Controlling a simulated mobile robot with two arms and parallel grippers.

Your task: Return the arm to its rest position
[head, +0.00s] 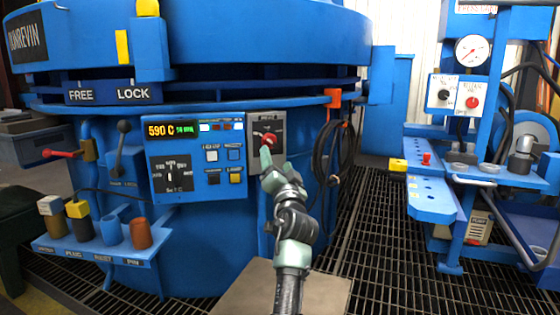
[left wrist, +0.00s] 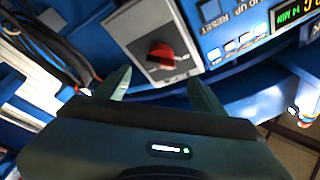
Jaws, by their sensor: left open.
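My left arm (head: 292,222) reaches up from the bottom of the head view. Its gripper (head: 266,160) is just in front of a grey switch box (head: 280,128) with a red knob (head: 269,139) on the blue furnace. In the left wrist view the gripper (left wrist: 157,84) is open and empty, its two fingers apart. The red knob (left wrist: 162,56) shows beyond and between the fingertips, on the grey box (left wrist: 143,30). I cannot tell the exact gap to the box. My right gripper is not in view.
A control panel (head: 223,162) reading 590 C is left of the box. Cables (head: 331,150) hang at its right. A shelf (head: 92,245) with several holders projects at lower left. A blue gauge stand (head: 433,200) is at right. Floor grating (head: 375,240) lies clear between.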

